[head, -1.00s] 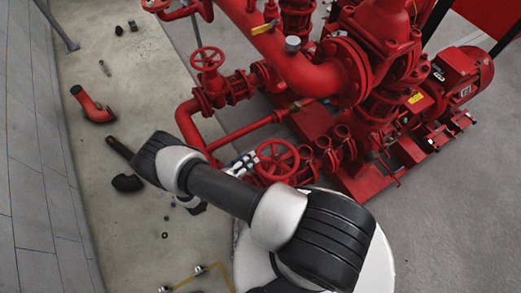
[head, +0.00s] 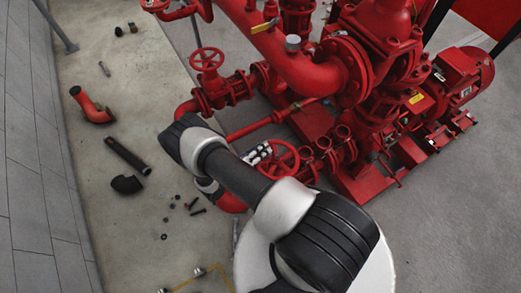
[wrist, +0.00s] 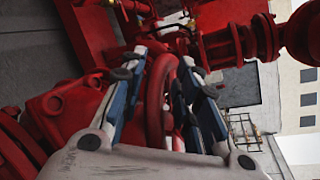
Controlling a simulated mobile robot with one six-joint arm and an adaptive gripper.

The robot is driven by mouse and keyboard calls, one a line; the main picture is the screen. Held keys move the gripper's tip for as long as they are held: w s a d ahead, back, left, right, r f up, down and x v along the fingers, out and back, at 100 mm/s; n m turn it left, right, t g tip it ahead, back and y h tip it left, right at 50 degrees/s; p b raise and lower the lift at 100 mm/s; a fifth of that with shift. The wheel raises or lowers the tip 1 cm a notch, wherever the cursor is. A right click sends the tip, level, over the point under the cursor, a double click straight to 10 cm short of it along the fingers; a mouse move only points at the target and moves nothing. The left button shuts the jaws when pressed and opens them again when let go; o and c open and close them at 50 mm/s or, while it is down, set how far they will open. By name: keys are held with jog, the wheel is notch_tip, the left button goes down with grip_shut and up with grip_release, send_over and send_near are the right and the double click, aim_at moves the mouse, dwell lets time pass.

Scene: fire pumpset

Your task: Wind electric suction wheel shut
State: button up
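Two red handwheels show in the head view: an upper-left wheel (head: 207,59) on a valve, and a lower wheel (head: 291,158) near the picture's middle. No label tells which is the electric suction wheel. My gripper (head: 264,151) is at the left side of the lower wheel, with part of its body hidden behind my arm. In the wrist view, my gripper (wrist: 162,65) has its two blue-and-grey fingers spread apart, with a curved red wheel rim (wrist: 157,92) between them. Gaps show on both sides of the rim. The rim's lower end is hidden by the gripper body.
Red pump pipework (head: 310,75) and a red motor (head: 463,75) stand close behind and right of the wheel. A loose red elbow pipe (head: 94,108), a dark pipe (head: 127,156) and small parts lie on the floor at left. Grey floor at lower right is clear.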

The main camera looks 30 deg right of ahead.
grip_shut()
dwell(0.3)
jog(key=shift+d+m+g+b, duration=0.1)
jog(key=shift+m+g+b, duration=0.2)
jog(key=shift+b, duration=0.05)
